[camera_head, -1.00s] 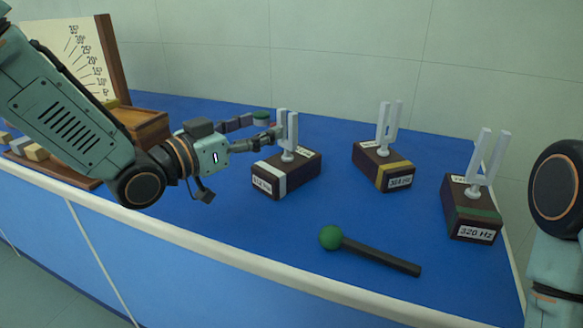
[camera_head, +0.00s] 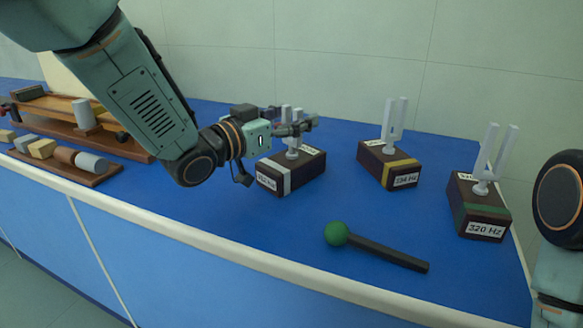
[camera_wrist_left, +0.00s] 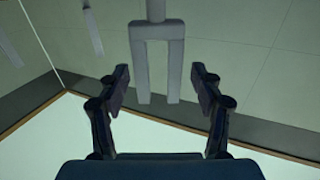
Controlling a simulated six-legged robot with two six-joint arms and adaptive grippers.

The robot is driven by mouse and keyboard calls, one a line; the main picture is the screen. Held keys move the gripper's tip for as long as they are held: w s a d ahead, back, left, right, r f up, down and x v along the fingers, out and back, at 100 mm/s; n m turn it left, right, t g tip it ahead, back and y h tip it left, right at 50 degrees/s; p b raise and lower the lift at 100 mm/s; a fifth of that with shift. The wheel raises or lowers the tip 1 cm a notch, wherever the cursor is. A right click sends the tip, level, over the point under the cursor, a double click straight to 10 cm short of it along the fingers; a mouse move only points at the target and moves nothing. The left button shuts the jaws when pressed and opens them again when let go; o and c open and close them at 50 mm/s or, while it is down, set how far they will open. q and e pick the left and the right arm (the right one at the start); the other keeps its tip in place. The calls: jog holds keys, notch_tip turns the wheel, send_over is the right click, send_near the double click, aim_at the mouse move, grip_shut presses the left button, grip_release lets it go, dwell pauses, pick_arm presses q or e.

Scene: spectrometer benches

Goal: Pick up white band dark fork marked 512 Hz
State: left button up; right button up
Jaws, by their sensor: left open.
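The 512 Hz fork (camera_head: 293,152) is a pale grey two-tined fork standing upright on a dark box with a white band (camera_head: 283,182). The box's front label is blurred now. My left gripper (camera_head: 300,127) is open at the fork's tines, and its fingers partly hide them. In the left wrist view the fork (camera_wrist_left: 157,32) appears upside down, its tines between the spread fingers of the left gripper (camera_wrist_left: 160,72). A gap shows on each side, so the fingers look clear of it. My right gripper is out of view.
A yellow-band fork box (camera_head: 385,172) and a green-band 320 Hz box (camera_head: 478,212) stand to the right. A green-headed mallet (camera_head: 380,250) lies in front. A wooden stand (camera_head: 65,108) and a tray of blocks (camera_head: 105,167) are left. Blue bench between is clear.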

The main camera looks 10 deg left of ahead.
pick_arm(q)
jog(key=shift+s+d+r, duration=0.1)
jog(key=shift+s+d, duration=0.05)
jog(key=c, duration=0.8)
grip_shut()
